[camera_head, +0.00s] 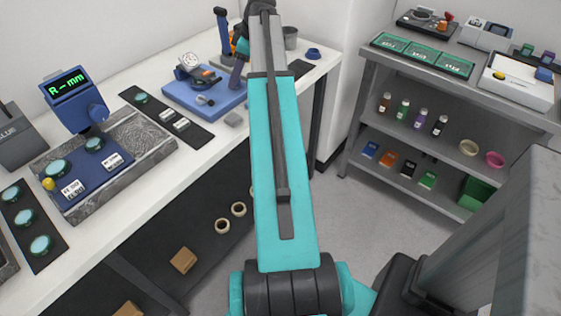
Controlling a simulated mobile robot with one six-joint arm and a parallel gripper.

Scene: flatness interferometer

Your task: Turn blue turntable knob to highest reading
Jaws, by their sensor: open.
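A blue readout unit (70,85) with green characters, which look like "R-mm", stands at the left on the white bench. A round blue part (98,112) sits at its lower right; I cannot tell whether it is the turntable knob. Farther back, a blue base (203,98) carries a white-faced dial gauge (189,61) and a dark round part (206,76). A small round blue piece (313,53) lies at the bench's far end; its kind is unclear. My teal arm reaches up the middle of the picture toward the bench's far end. My gripper's fingers cannot be made out.
Grey shelving (380,98) with bottles and boxes stands at the right. Floor between is open.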

